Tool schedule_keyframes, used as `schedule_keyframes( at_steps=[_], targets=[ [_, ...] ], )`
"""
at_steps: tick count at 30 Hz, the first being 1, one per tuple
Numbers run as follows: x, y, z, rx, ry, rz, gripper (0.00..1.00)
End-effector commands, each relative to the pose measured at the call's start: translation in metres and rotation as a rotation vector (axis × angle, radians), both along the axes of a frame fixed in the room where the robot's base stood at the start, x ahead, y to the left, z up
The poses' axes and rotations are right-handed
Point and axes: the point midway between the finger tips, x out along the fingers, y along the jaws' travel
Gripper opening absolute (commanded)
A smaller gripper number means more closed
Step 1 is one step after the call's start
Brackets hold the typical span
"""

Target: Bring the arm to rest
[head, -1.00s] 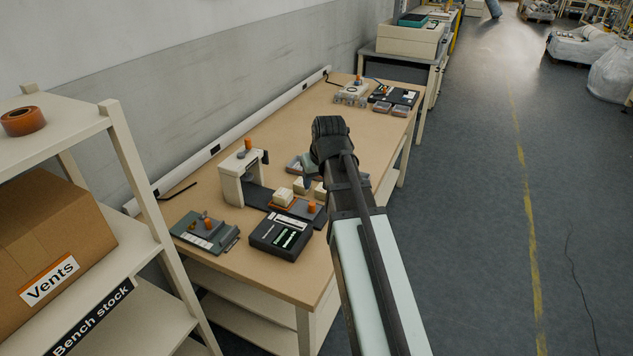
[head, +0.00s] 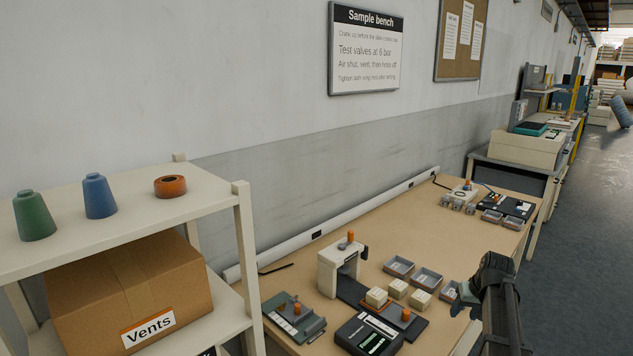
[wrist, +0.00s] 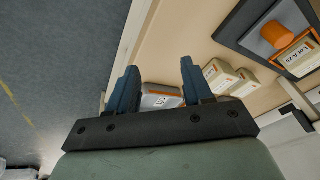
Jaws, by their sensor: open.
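My gripper (wrist: 158,90) is open in the wrist view, with its two blue-grey fingers apart and nothing held between them. A grey tray with an orange-edged label (wrist: 160,98) shows beyond the gap between the fingers, on or near the bench edge. In the head view my arm stands at the lower right, over the front edge of the wooden bench (head: 405,235). The gripper (head: 462,298) is partly hidden there by the wrist. Several cream blocks (head: 420,299) sit on the bench to the left of the gripper.
A white test stand (head: 338,268), a black display unit (head: 368,335) and a grey-green fixture (head: 292,318) stand on the bench. Open grey trays (head: 427,277) lie behind the blocks. A shelf (head: 120,228) with a cardboard box (head: 130,290) stands at left. The floor (head: 580,185) at right looks clear.

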Motion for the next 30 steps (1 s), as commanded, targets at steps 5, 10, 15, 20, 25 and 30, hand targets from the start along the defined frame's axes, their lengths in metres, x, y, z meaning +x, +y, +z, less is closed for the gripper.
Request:
schedule_keyframes(
  at_steps=[5, 10, 15, 20, 25, 30],
  targets=[
    [-0.004, -0.049, -0.035, 0.042, 0.02, -0.045, 0.5],
    [-0.014, -0.076, -0.065, 0.065, 0.042, -0.056, 0.5],
    [-0.027, -0.078, -0.103, 0.047, 0.101, 0.013, 0.5],
    [-0.045, -0.081, -0.147, 0.035, 0.168, 0.095, 0.5],
    [-0.067, -0.036, -0.199, 0.053, 0.24, 0.121, 0.5],
    [-0.092, 0.004, -0.25, 0.066, 0.316, 0.147, 0.5]
  ],
)
